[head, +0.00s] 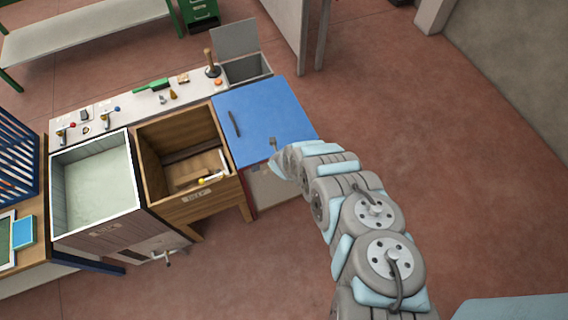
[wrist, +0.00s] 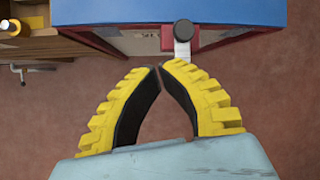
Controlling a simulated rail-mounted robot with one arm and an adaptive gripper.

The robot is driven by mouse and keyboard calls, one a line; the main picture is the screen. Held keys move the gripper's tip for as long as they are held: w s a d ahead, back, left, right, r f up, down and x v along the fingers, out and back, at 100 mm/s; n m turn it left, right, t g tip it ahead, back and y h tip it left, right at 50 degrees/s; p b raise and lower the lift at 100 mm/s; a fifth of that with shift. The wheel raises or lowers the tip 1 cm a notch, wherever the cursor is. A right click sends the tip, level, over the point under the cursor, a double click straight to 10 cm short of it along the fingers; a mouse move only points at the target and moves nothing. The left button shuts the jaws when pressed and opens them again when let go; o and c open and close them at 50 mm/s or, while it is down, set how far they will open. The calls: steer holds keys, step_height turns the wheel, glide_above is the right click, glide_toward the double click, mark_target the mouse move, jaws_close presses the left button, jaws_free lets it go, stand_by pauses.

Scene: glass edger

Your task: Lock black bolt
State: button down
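The black bolt (wrist: 184,29) shows in the wrist view as a dark round knob on a pale metal strip (wrist: 182,50), at the front edge of the blue lid (wrist: 110,12). In the head view the blue lid (head: 265,115) lies flat on its cabinet; a small grey piece near its front edge may be the bolt, but I cannot tell. My gripper (wrist: 160,67) has yellow ridged fingers with black pads. Its tips come together just below and left of the knob in the wrist view, apart from it, with nothing between them. My arm's end hides part of the lid's front edge in the head view.
A brown wooden bin (head: 194,203) and a white-lined bin (head: 60,200) stand left of the blue lid. A grey box with a raised flap (head: 235,38) stands behind it. Small tools lie along the back ledge. The red floor (head: 450,170) to the right is clear.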

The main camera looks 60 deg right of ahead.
steer(key=s+a+r+m+y, duration=0.1)
steer(key=s+m, duration=0.2)
steer(key=s, duration=0.3)
steer(key=shift+r+y, duration=0.25)
steer(key=shift+y, duration=0.15)
steer(key=shift+f, duration=0.15)
steer(key=w+d+f+b, duration=0.5)
steer(key=f+b, duration=0.4)
steer(key=b, duration=0.4)
steer(key=shift+w, duration=0.35)
steer(key=shift+d, duration=0.15)
stand_by(0.4)
